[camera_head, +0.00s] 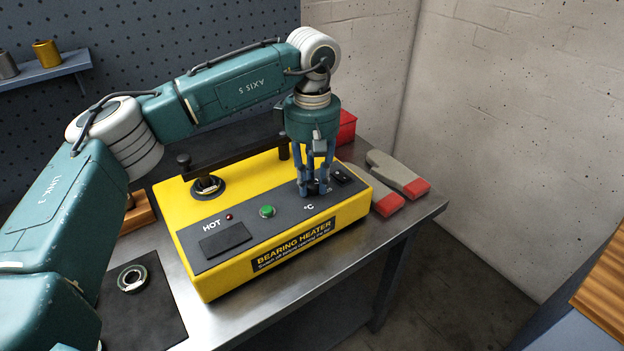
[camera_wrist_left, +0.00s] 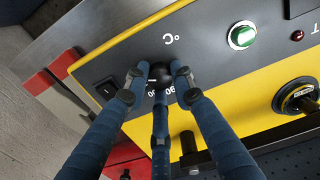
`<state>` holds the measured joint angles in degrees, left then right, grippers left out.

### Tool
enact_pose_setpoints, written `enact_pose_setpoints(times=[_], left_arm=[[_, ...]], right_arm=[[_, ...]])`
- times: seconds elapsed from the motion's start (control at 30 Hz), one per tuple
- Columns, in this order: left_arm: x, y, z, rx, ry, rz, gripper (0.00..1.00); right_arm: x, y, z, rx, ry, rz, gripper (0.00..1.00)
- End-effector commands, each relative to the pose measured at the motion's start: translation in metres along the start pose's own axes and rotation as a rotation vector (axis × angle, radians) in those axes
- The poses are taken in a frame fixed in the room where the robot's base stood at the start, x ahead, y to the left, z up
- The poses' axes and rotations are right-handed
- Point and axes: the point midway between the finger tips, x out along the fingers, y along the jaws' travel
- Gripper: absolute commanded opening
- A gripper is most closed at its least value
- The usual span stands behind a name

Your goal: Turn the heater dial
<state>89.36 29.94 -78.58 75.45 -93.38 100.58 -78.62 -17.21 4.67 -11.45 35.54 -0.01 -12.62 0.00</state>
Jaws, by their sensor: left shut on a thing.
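The yellow bearing heater (camera_head: 223,278) stands on a metal workbench, with a dark control panel on its top. The black heater dial (camera_wrist_left: 158,76) sits on the panel near the °C mark; in the head view it is mostly hidden by my fingers. My left gripper (camera_head: 313,188) points down over the dial, and its blue fingers are closed around it. In the left wrist view the fingers (camera_wrist_left: 160,80) surround the dial from several sides. Some scale numbers beside the dial are partly covered by a finger. My right gripper is not in view.
A green button (camera_head: 267,211), a red HOT lamp (camera_head: 229,217) and a black switch (camera_head: 341,176) are on the panel. A dark bar (camera_head: 233,158) spans the heater's back. Gloves (camera_head: 397,175) lie to the right. A metal ring (camera_head: 132,278) lies on a dark mat at left.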

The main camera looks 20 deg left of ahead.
Motion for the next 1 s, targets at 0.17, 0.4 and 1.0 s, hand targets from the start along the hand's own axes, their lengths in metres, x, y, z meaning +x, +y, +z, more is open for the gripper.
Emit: enact_pose_setpoints(times=[0.17,0.4,1.0], left_arm=[[-0.0028,0.0019,0.0006,0.023,0.0,0.007,0.0],[-0.0027,0.0017,0.0007,0.025,0.0,0.007,0.0],[-0.0052,0.0006,0.0002,0.023,0.0,0.002,0.43]], right_arm=[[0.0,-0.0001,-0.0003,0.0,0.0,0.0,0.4],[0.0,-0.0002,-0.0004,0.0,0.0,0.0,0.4],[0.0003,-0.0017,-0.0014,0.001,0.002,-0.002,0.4]])
